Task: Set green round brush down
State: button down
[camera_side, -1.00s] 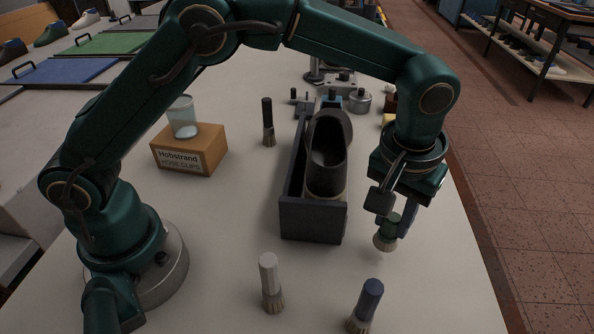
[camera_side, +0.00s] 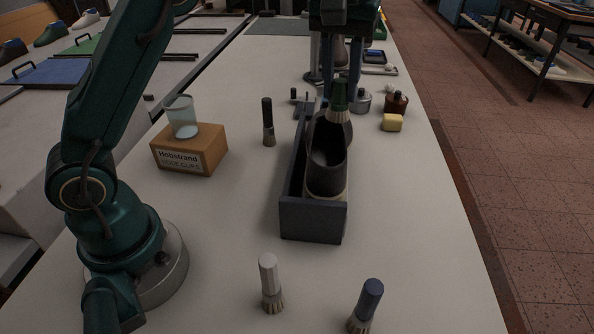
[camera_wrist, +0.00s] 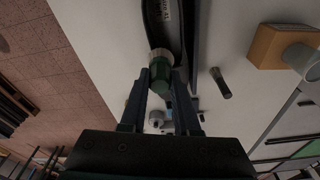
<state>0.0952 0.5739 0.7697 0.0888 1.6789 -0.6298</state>
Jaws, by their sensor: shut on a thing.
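The green round brush (camera_side: 338,97) hangs upright, bristles down, in my gripper (camera_side: 341,84), which is shut on its green handle. In the side view its bristles overlap the far end of the black shoe last (camera_side: 327,160); I cannot tell whether they touch.
A black-handled brush (camera_side: 267,118) stands left of the box; a white brush (camera_side: 269,280) and a blue brush (camera_side: 368,302) stand in front. A labelled carton (camera_side: 189,150) carries a glass cup (camera_side: 181,117). A yellow block (camera_side: 392,123) and brown bottle (camera_side: 396,103) stand right. White table is clear between them.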

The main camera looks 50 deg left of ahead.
jog(key=s+a+f+n+g, duration=0.1)
jog(key=s+a+f+n, duration=0.2)
jog(key=s+a+n, duration=0.65)
jog(key=s+a+f+n+g, duration=0.1)
jog(key=s+a+f+n, duration=0.25)
jog(key=a+n, duration=0.6)
jog(key=shift+w+d+f+m+y, duration=0.1)
jog(key=shift+w+d+f+m, duration=0.35)
jog(key=shift+w+d+f, duration=1.05)
jog(key=shift+w+d+f+m+y, duration=0.1)
jog(key=shift+w+d+f+m, duration=0.4)
jog(key=shift+w+f, duration=1.05)
jog(key=shift+w+d+f+m+y, duration=0.1)
jog(key=shift+w+d+f+m, duration=0.25)
jog(key=shift+w+d+f, duration=1.25)
jog(key=shift+s+a+f, duration=0.55)
jog(key=shift+s+f, duration=0.2)
jog(key=shift+s, duration=0.1)
jog(key=shift+f, duration=0.15)
jog(key=c, duration=0.6)
grip_release()
jog(key=shift+c, duration=0.2)
